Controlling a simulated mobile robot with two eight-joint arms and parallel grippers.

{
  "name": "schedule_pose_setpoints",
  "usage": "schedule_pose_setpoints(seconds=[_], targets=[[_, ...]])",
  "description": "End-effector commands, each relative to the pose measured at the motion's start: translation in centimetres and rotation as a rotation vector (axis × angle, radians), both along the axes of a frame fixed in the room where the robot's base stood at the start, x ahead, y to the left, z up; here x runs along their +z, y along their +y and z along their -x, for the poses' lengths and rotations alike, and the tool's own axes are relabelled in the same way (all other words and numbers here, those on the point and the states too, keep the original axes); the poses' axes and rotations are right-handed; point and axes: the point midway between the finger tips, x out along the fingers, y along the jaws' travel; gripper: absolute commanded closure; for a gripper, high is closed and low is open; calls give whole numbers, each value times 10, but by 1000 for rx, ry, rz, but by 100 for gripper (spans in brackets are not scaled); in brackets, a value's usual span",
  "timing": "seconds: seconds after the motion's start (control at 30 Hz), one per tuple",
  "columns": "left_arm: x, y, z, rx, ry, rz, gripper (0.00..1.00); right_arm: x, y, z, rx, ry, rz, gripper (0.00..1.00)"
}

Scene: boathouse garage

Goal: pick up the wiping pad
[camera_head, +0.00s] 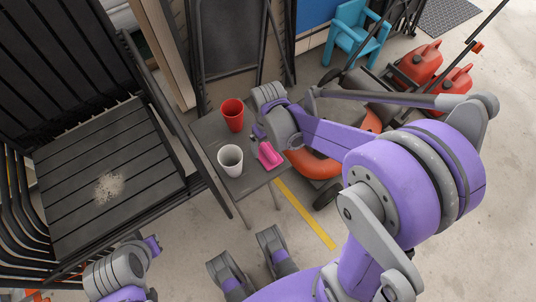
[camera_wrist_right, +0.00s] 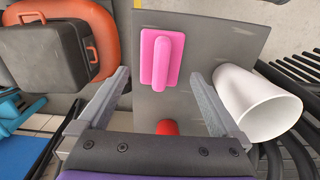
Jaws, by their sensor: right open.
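The wiping pad (camera_head: 268,154) is pink with a raised handle and lies on a small grey table. In the right wrist view the pad (camera_wrist_right: 174,60) lies flat between and ahead of the spread fingers. My right gripper (camera_head: 259,132) is over the table, just beside the pad in the head view. In the wrist view the right gripper (camera_wrist_right: 160,74) is open, with nothing between its fingers. My left gripper (camera_head: 152,244) is at the lower left, away from the table; its finger opening is not clear.
On the table (camera_head: 207,135) stand a red cup (camera_head: 232,114) and a white cup (camera_head: 230,160), which is close to one right finger in the wrist view. A slatted dark bench (camera_head: 75,190) with a pale dusty patch is left. An orange mower (camera_head: 315,162) is right behind the table.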

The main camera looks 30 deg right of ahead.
Motion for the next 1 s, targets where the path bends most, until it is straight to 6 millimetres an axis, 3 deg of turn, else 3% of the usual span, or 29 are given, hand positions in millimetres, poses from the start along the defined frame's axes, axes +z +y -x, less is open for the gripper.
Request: schedule_pose_setpoints(seconds=[0.3,0.6,1.0], targets=[[-17,0,-1,0,6,0,100,-45,2,1,0,0,0,0],[-17,0,-1,0,6,0,100,-49,1,1,0,-1,0,0],[-17,0,-1,0,6,0,100,-49,1,1,0,-1,0,70]])
